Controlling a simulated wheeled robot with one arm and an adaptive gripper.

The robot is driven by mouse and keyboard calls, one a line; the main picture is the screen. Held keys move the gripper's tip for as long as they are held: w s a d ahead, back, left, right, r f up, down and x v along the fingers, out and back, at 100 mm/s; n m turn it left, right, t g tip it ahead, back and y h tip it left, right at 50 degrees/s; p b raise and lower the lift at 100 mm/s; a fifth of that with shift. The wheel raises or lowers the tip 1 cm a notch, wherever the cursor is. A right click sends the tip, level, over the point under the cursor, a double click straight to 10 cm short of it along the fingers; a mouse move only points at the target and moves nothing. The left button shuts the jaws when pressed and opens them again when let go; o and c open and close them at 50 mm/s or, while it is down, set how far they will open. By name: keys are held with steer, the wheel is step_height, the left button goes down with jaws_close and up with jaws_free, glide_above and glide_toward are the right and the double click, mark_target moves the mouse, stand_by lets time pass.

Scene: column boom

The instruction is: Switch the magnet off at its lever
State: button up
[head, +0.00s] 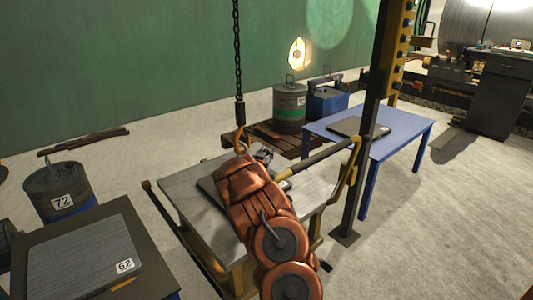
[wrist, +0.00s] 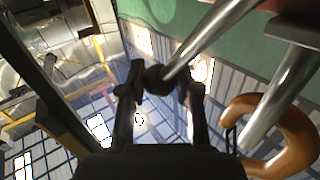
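The magnet's lever (wrist: 205,42) shows in the wrist view as a bright metal rod ending in a dark round knob (wrist: 157,78). My gripper (wrist: 161,86) has a fingertip on each side of the knob, close against it, and looks shut on it. In the head view my gripper (head: 263,153) is at the far end of my copper-coloured arm, just right of the orange hook (head: 240,138) on the chain. The arm hides most of the magnet and the lever there. The hook also shows in the wrist view (wrist: 293,150), right of the gripper.
A grey-topped table (head: 185,180) stands below the arm, with a dark plate partly hidden on it. A yellow-and-black column (head: 372,130) rises to the right, near a blue table (head: 400,128). Drums (head: 289,108) and a plate marked 62 (head: 85,260) stand around.

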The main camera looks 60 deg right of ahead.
jaws_close()
steer(key=shift+a+r, duration=0.1)
steer(key=shift+r, duration=0.05)
steer(key=shift+w+a+r+n+t+h+p, duration=0.15)
steer(key=shift+a+r+n+t+h+p, duration=0.1)
steer(key=shift+a+r+n+h+p, duration=0.2)
steer(key=shift+w+a+r+n+t+h+p, duration=0.15)
steer(key=shift+a+r+n+t+h+p, duration=0.15)
steer(key=shift+a+h, duration=0.2)
steer(key=shift+w+a+r+n+t+h, duration=0.15)
steer(key=shift+a+n+t+h, duration=0.15)
steer(key=shift+a+n, duration=0.2)
steer(key=shift+w+a+r+n+t+h, duration=0.1)
steer(key=shift+a+r+n+t+h, duration=0.05)
steer(key=shift+a+n+h, duration=0.3)
steer(key=o, duration=0.6)
jaws_free()
steer(key=shift+a, duration=0.1)
